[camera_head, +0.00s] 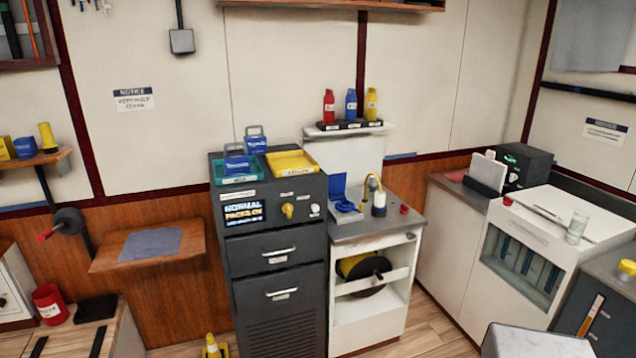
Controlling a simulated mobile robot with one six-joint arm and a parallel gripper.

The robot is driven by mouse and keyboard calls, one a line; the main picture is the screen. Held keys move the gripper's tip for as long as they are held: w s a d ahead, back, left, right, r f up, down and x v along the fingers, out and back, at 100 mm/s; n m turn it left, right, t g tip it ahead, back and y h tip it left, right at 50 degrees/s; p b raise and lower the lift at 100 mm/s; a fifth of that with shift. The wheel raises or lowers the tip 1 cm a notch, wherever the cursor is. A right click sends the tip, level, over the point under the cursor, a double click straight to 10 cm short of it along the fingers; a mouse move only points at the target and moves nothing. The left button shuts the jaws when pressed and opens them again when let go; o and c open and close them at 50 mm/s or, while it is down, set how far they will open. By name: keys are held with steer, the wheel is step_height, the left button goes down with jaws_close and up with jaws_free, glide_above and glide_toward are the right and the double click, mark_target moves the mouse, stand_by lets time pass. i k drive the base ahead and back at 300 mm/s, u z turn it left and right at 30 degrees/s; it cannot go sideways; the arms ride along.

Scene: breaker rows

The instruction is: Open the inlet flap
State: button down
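A blue fitting (346,207) sits on the grey top of the white cabinet right of the dark machine. A blue plate (338,188) stands up at its back left, like a raised lid. I cannot tell for sure whether this is the inlet flap, and no label that I can read names it. My gripper is not in view.
A white bottle with a yellow hose (378,200) and a red knob (404,209) are close right of the blue fitting. The dark machine (276,250) has a screen, yellow knob, drawers and trays on top. A shelf (315,131) with several bottles hangs above.

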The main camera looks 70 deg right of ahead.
mark_target(337, 182)
steer(key=u, duration=0.8)
steer(key=k, duration=2.1)
steer(key=z, duration=1.1)
